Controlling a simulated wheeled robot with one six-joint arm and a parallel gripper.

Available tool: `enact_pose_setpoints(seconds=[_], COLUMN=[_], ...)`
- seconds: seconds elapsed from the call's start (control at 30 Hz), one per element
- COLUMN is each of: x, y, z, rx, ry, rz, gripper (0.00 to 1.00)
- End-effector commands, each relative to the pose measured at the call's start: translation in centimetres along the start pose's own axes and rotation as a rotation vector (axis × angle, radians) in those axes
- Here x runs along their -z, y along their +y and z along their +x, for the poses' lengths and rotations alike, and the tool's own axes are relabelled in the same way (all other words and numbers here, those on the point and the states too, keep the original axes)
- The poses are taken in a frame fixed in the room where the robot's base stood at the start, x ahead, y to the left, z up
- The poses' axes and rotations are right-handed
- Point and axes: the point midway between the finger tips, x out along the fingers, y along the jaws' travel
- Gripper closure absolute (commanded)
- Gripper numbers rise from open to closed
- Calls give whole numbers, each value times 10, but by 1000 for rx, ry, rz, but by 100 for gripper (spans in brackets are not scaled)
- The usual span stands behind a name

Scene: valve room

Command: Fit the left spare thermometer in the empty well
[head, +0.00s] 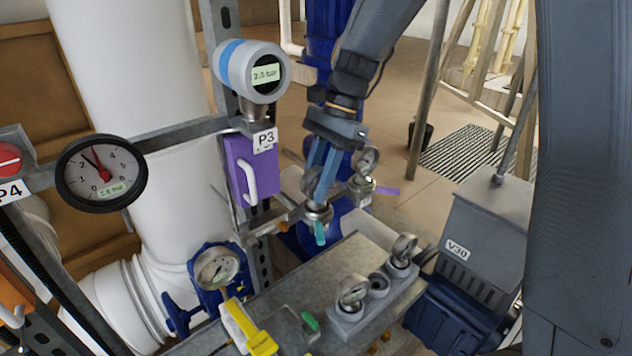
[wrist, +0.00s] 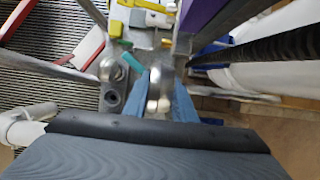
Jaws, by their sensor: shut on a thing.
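My gripper (head: 321,188), with blue fingers, is shut on a round metal-rimmed thermometer (head: 311,183), seen edge-on between the fingers in the wrist view (wrist: 154,84). It is at the pipe, directly over a metal collar (head: 318,211) with a teal tag (head: 320,234). The fingers hide the join, so I cannot tell whether the stem is in the well. A dial thermometer (head: 366,159) stands just right, by a purple tag (head: 388,191). A grey rack (head: 347,324) below holds two dials (head: 353,289) (head: 404,247) with a round socket (head: 378,285) between them.
A purple box (head: 246,165) and the P3 gauge (head: 252,72) are close left of my gripper. A blue-cased gauge (head: 216,268) and yellow handle (head: 260,343) are lower left. A grey V30 box (head: 487,215) stands right. Open floor lies behind.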

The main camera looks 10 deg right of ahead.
Motion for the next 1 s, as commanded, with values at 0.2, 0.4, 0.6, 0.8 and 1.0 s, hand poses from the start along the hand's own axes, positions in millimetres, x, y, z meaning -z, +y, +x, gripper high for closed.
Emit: enact_pose_setpoints(seconds=[0.2, 0.4, 0.6, 0.8, 1.0], x=[0, 0, 0, 1, 1], y=[0, 0, 0, -1, -1], z=[0, 0, -1, -18, -51], rx=[0, 0, 0, 4, 4], ry=[0, 0, 0, 2, 2], rz=[0, 0, 0, -2, -1], gripper=[74, 54, 54, 54, 54])
